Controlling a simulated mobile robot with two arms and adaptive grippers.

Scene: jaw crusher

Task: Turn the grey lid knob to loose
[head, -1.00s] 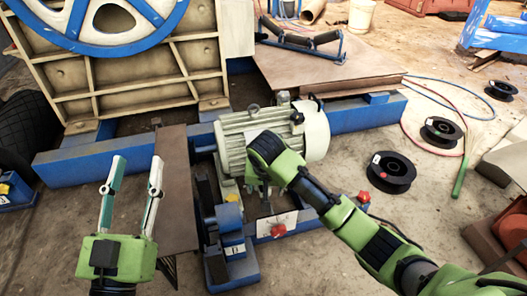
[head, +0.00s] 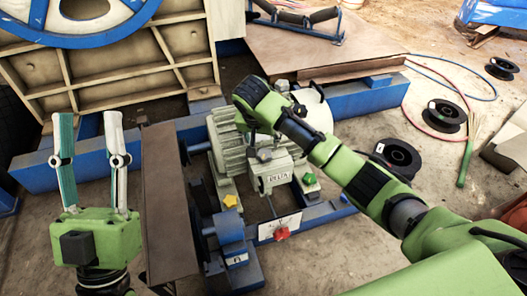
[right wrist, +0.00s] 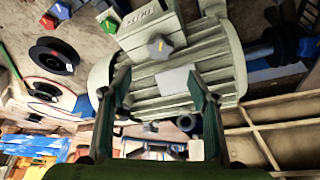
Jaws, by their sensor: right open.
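The grey lid knob (head: 264,155) sits on the terminal box (head: 271,176) of the pale motor (head: 230,150), above a "DELTA" marking. In the right wrist view the grey knob (right wrist: 160,47) is beyond the fingertips, slightly above the gap between them. My right gripper (right wrist: 160,80) is open and empty over the motor's ribbed housing, apart from the knob as far as I can tell. In the head view its fingers are mostly hidden behind its green body. My left gripper (head: 88,125) is open and empty, pointing up left of the motor.
A brown plate (head: 166,205) stands left of the motor. The blue frame (head: 352,100) runs behind it. Black spools (head: 398,157) lie on the floor at right.

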